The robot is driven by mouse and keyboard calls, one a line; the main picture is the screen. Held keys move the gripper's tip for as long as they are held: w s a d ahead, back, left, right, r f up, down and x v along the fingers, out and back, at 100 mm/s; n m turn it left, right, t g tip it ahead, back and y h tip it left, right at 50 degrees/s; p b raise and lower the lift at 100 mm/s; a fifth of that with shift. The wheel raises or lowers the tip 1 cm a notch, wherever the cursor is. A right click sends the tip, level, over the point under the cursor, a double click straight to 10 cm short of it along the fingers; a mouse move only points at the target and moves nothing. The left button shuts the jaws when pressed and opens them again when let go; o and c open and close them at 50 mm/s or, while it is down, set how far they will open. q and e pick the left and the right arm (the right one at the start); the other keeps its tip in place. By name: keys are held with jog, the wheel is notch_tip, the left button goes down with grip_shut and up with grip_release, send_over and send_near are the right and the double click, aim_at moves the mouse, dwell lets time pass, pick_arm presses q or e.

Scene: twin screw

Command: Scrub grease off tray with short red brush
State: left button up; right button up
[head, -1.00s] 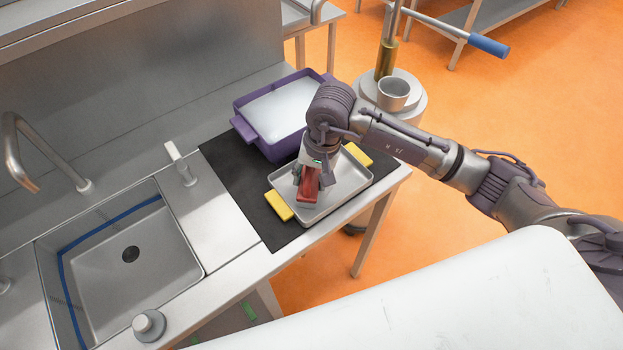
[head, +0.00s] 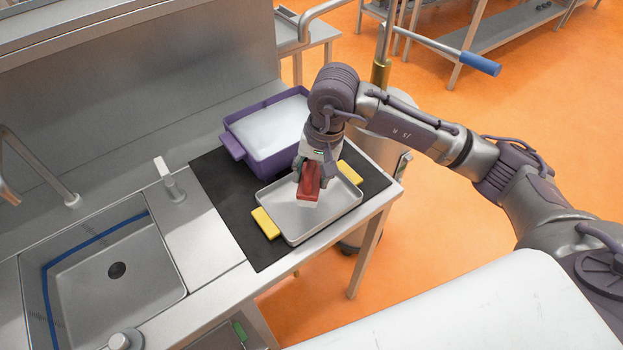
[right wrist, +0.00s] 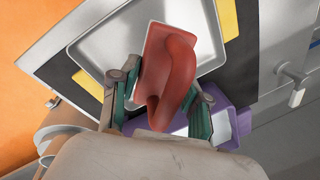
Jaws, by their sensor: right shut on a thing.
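The short red brush (head: 309,184) is held in my right gripper (head: 311,172), with its pale bristle side facing down over the tray. The brush also shows in the right wrist view (right wrist: 172,75), with a gripper finger on each side of its handle. The metal tray (head: 277,222) lies on a black mat. The brush appears a little above the tray; whether the bristles touch it I cannot tell. I see no clear grease on the visible part of the tray; the part beneath the brush is hidden. My left gripper is not in view.
Yellow blocks (head: 265,223) (head: 349,172) sit against two opposite sides of the tray. A purple tub (head: 231,145) with white foamy content stands behind it. A sink (head: 115,270) and tap are at left. The black mat (head: 222,187) has bare room left of the tray.

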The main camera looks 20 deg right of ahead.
aim_at(313, 164)
jog(key=shift+w+d+r, duration=0.1)
jog(key=shift+d+r, duration=0.05)
jog(key=shift+r, duration=0.35)
jog(key=shift+d+r+p, duration=0.1)
jog(key=shift+r+p, duration=0.3)
jog(key=shift+r, duration=0.8)
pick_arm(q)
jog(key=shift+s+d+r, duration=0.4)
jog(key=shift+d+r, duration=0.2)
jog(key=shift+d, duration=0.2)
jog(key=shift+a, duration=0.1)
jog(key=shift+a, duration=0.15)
